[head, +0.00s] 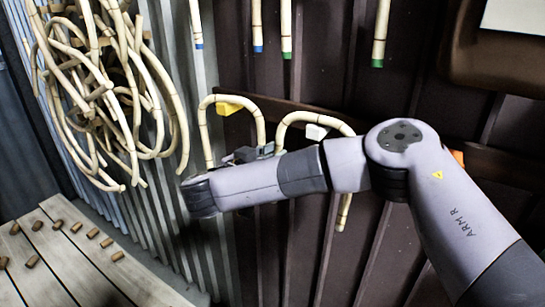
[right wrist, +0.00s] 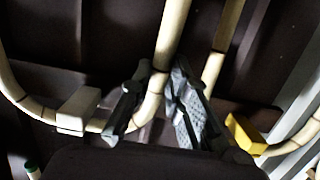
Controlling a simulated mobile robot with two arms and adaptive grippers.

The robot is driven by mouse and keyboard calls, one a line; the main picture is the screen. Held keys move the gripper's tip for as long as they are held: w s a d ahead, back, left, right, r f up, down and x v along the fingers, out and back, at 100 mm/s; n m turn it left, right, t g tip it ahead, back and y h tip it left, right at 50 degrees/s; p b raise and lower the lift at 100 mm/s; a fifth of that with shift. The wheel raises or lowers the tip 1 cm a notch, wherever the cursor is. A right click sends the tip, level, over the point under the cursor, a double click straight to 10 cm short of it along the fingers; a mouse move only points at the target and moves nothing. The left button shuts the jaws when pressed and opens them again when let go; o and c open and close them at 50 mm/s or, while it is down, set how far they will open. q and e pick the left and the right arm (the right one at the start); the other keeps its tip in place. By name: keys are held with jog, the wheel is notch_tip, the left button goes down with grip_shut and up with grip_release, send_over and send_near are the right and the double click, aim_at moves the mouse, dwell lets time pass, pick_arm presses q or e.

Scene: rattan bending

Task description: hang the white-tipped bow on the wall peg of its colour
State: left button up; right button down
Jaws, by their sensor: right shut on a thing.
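A pale, arched rattan bow (head: 300,117) is at the white wall peg (head: 316,131), its arch passing just over the peg. One leg hangs down to the right, its lower end showing below my arm. In the right wrist view the bow (right wrist: 26,100) curves past the white peg (right wrist: 78,110); I cannot tell whether it rests on it. My right gripper (head: 262,151) is shut on the bow's left leg, which shows between the fingers in the wrist view (right wrist: 157,88). My forearm hides the lower left leg. The tip colour is unclear. My left gripper is not in view.
Another bow (head: 207,130) hangs at the yellow peg (head: 228,106), close to my gripper. An orange peg (head: 457,157) shows behind my right arm. Blue- and green-tipped canes (head: 287,30) hang above. Rattan coils (head: 95,90) hang left. Small brown pieces lie on a slatted bench (head: 75,262).

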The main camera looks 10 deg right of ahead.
dwell(0.3)
jog(key=c, duration=1.4)
grip_release()
jog(key=shift+c, duration=0.2)
jog(key=v, duration=1.2)
